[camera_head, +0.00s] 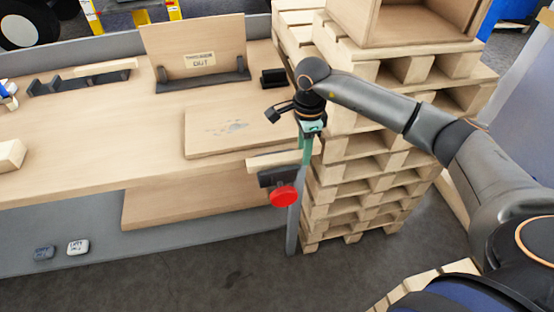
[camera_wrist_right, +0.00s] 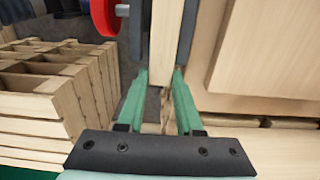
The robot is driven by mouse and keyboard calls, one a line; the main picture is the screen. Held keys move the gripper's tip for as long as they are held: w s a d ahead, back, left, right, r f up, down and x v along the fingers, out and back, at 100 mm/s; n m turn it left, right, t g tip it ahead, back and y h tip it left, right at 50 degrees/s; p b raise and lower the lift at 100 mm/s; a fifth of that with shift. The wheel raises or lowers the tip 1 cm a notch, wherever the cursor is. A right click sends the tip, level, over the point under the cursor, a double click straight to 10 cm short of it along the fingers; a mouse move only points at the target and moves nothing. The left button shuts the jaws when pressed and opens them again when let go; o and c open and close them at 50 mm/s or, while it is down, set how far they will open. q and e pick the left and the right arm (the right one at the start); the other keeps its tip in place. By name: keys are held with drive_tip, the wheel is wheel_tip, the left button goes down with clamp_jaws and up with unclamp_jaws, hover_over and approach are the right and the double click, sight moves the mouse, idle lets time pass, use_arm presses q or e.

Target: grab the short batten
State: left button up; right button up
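The short batten (camera_head: 274,161) is a pale wooden strip at the bench's front right edge, by a dark clamp (camera_head: 277,178) with a red knob (camera_head: 284,195). In the right wrist view the batten (camera_wrist_right: 168,35) runs upward from between the green fingers. My right gripper (camera_head: 306,148) points down at the batten's right end. Its fingers (camera_wrist_right: 160,88) are apart, one on each side of the batten, with a narrow dark gap on the left side; contact is hard to judge. My left gripper is not in view.
A stack of pallets (camera_head: 352,168) stands close right of the gripper. A flat wooden board (camera_head: 235,133) lies on the bench (camera_head: 95,150) behind the clamp. An upright panel with a label (camera_head: 195,42) stands farther back. A small black block (camera_head: 273,78) is nearby.

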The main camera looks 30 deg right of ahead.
clamp_jaws()
drive_tip(key=shift+r, duration=0.15)
